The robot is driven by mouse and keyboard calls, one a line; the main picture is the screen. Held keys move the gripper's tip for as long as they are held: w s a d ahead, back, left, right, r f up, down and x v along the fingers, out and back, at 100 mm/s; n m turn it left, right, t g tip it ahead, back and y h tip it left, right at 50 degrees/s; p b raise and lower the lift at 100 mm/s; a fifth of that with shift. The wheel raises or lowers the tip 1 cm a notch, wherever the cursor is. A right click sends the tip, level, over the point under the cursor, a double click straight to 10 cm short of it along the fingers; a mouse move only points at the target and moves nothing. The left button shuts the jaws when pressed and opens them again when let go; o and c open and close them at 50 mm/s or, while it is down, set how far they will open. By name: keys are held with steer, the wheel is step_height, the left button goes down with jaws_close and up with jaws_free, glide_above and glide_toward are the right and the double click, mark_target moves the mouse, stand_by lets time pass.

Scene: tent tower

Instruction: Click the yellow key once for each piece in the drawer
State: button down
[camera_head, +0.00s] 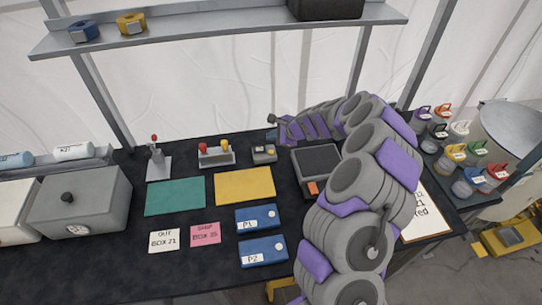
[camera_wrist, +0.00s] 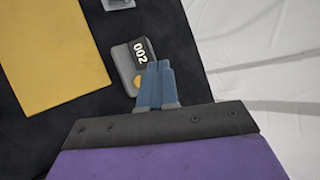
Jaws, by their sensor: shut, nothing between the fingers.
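A small grey counter box (camera_head: 265,155) stands on the black table left of my arm. In the wrist view the counter box (camera_wrist: 128,65) shows a black display (camera_wrist: 139,50) that appears to read 002. Its round yellow key (camera_wrist: 137,80) is partly covered by my fingers. My gripper (camera_wrist: 157,64) has its blue fingers shut together with nothing between them. Its tips lie over or right beside the key; contact cannot be told. In the head view my gripper (camera_head: 273,135) is just above and behind the counter box. No open drawer or pieces inside one can be made out.
A yellow mat (camera_head: 244,186) and a green mat (camera_head: 174,197) lie left of my arm. Blue blocks P1 (camera_head: 257,220) and P2 (camera_head: 264,252) lie in front. A dark box (camera_head: 318,158) stands beside my arm. Lidded jars (camera_head: 462,188) crowd the right.

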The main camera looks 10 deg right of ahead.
mark_target(273, 153)
steer(key=shift+f+b, duration=1.25)
steer(key=shift+f, duration=1)
steer(key=shift+f, duration=0.15)
steer(key=shift+f, duration=0.2)
steer(key=shift+f+b, duration=0.4)
steer(key=shift+f, duration=0.1)
stand_by(0.9)
steer(key=shift+r, duration=0.15)
steer(key=shift+r+p, duration=0.75)
steer(key=shift+r+p, duration=2.1)
steer(key=shift+r, duration=0.4)
stand_by(0.6)
